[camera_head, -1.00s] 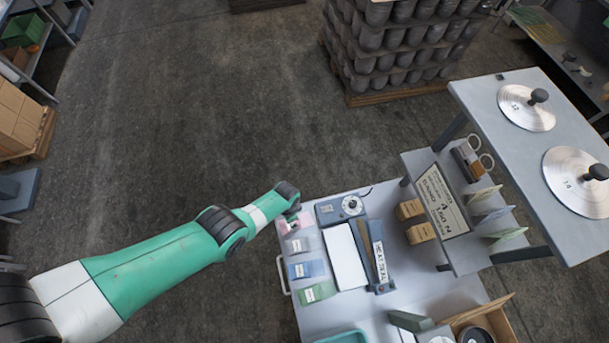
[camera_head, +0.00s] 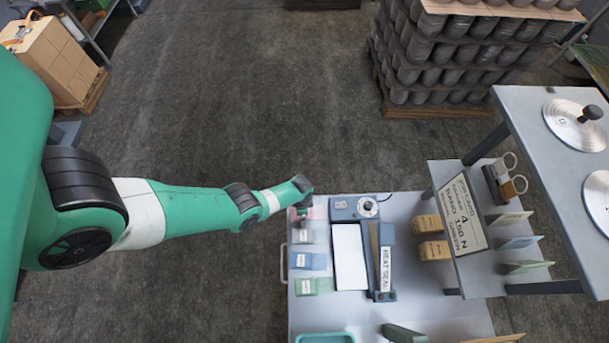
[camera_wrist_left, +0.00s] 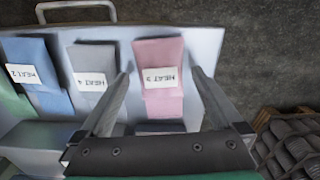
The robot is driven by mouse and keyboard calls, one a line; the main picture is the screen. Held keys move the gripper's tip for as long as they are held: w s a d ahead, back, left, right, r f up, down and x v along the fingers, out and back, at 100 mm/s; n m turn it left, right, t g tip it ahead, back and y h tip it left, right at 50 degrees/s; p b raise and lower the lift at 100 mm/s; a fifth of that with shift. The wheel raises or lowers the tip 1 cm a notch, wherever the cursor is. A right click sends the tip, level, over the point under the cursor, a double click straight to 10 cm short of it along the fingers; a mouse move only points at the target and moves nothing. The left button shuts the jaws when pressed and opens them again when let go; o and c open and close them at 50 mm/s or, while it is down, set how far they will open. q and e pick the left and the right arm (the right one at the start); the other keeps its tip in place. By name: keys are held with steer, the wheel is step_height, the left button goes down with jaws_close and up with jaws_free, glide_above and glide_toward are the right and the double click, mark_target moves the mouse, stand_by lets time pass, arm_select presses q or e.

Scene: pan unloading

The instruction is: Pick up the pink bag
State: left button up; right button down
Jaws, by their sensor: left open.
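The pink bag (camera_wrist_left: 160,95) lies flat on the grey-white bench top, with a white label reading "HEAT 3". In the left wrist view it is between the fingers of my left gripper (camera_wrist_left: 160,90), which is open, one finger on each side. Whether the fingers touch the bag I cannot tell. In the head view my left gripper (camera_head: 301,212) is over the bench's far left corner and hides much of the pink bag (camera_head: 318,212). My right gripper is not in view.
A grey bag (camera_wrist_left: 93,75) lies close beside the left finger, then a blue bag (camera_wrist_left: 40,75). A green bag (camera_head: 309,286) lies nearer. A heat sealer (camera_head: 385,262) and a white pad (camera_head: 349,256) stand right of the bags. A handle (camera_head: 284,262) sticks out at the bench's left edge.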

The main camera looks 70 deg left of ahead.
arm_select(q)
steer(key=shift+f, duration=0.6)
steer(key=shift+r, duration=0.15)
steer(key=c, duration=1.4)
steer(key=shift+r, duration=0.1)
